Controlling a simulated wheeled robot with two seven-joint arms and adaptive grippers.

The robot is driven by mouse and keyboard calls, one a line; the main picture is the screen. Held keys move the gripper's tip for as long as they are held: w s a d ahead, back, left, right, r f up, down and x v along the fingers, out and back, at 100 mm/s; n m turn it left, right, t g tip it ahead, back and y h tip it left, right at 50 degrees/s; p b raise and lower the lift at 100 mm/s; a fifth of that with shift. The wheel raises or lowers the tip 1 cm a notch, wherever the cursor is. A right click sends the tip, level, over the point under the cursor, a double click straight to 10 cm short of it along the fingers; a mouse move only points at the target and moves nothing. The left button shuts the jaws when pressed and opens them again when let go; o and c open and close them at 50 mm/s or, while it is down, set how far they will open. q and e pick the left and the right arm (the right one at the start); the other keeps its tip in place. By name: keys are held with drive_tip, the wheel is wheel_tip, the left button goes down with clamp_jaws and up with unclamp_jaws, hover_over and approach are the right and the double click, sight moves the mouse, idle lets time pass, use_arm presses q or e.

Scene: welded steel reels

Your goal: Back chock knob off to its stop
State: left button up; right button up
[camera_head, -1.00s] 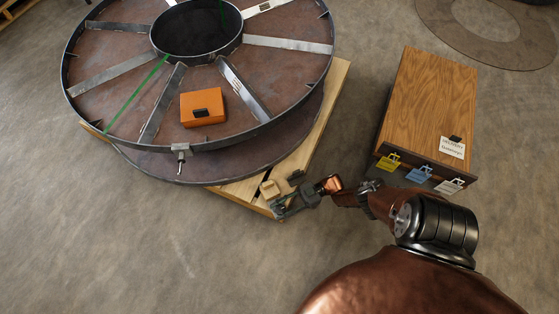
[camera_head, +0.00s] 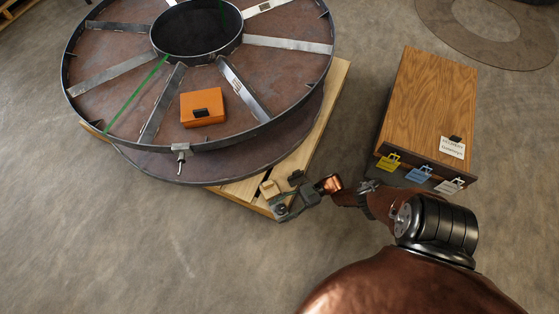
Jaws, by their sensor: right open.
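A small pale wooden chock (camera_head: 268,188) sits at the near corner of the wooden pallet (camera_head: 322,125), close to the rim of the steel reel (camera_head: 199,139). A small dark round part, perhaps the chock knob (camera_head: 281,209), shows just below it. My right gripper (camera_head: 284,207) is open at this corner, with its fingers around or right beside the dark round part. I cannot tell whether they touch it. The fingers hide part of the corner. My left gripper is not in view.
An orange case (camera_head: 202,107) lies on the reel between spokes. A clamp-like fitting (camera_head: 181,157) hangs at the reel's near rim. A wooden cabinet (camera_head: 428,95) with yellow, blue and white tags stands right of the pallet. The floor at lower left is clear.

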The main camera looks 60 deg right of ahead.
sight(280, 210)
drive_tip(key=shift+r, duration=0.1)
drive_tip(key=shift+s+d+r, duration=0.1)
drive_tip(key=shift+r, duration=4.8)
